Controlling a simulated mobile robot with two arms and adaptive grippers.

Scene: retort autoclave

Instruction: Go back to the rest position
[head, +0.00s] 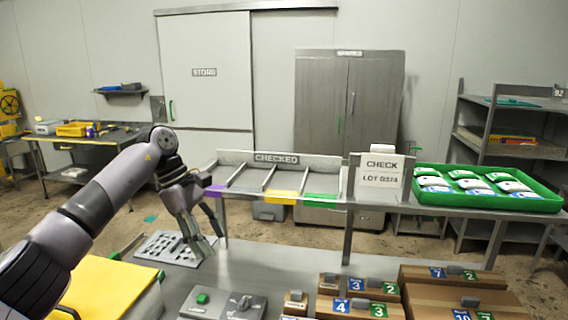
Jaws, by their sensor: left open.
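My left gripper (207,238) hangs at the end of my left arm, which comes in from the left. Its fingers point down and are spread apart, with nothing between them. It is over the right edge of a grey perforated plate (160,247) on the steel bench (270,278). I cannot tell whether the fingertips touch the plate. My right gripper is not in view.
A divided CHECKED rack (262,158) stands behind the bench. A sign (382,178) and a green tray (490,203) of pouches are to its right. A yellow-topped box (105,285) is front left.

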